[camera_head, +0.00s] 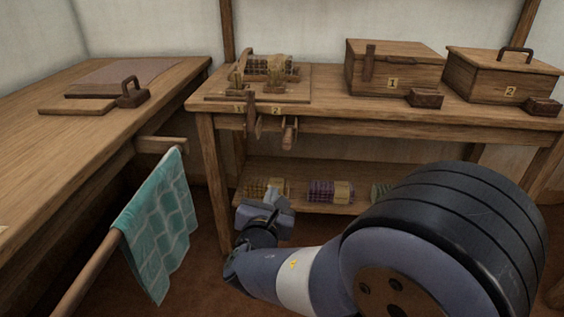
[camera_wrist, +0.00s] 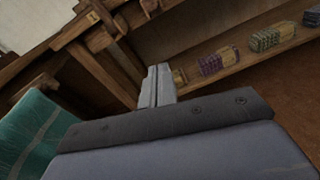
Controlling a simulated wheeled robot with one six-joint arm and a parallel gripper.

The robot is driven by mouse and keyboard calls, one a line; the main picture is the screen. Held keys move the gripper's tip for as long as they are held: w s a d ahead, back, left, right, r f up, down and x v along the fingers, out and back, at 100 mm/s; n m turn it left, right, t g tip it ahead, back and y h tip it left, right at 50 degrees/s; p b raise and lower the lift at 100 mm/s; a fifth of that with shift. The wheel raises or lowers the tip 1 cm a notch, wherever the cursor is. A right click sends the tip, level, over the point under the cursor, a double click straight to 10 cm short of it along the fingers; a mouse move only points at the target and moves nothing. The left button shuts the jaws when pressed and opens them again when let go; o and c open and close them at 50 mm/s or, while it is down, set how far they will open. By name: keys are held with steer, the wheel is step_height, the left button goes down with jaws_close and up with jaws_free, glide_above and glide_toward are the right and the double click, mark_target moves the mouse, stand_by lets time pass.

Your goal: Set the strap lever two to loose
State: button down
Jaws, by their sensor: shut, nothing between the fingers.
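Strap lever two (camera_head: 289,133) is a wooden lever hanging at the front edge of the back table, below the yellow label 2. A similar lever one (camera_head: 251,117) hangs just left of it, by label 1. My gripper (camera_head: 270,196) is low in front of the table, below the levers and apart from them. In the wrist view my gripper (camera_wrist: 157,84) is shut and empty, its fingers pointing toward the table's underside. The levers cannot be made out clearly in the wrist view.
Wooden box 1 (camera_head: 384,77) and box 2 (camera_head: 490,80) stand on the back table, right. A lower shelf (camera_head: 305,207) holds several yarn bundles. A teal cloth (camera_head: 158,225) hangs on a rail at left. A side table (camera_head: 70,140) stands left.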

mark_target(288, 138)
steer(key=w+d+r+b, duration=0.1)
steer(key=w+r+b, duration=0.1)
steer(key=w, duration=0.9)
steer(key=shift+d+r+b, duration=0.25)
steer(key=shift+d+b, duration=0.1)
steer(key=shift+b, duration=0.5)
steer(key=shift+w+r+p, duration=0.1)
steer(key=shift+r+p, duration=0.05)
steer(key=shift+p, duration=0.15)
steer(key=shift+r+g+p, duration=0.25)
steer(key=shift+g+p, duration=0.05)
steer(key=shift+p, duration=0.65)
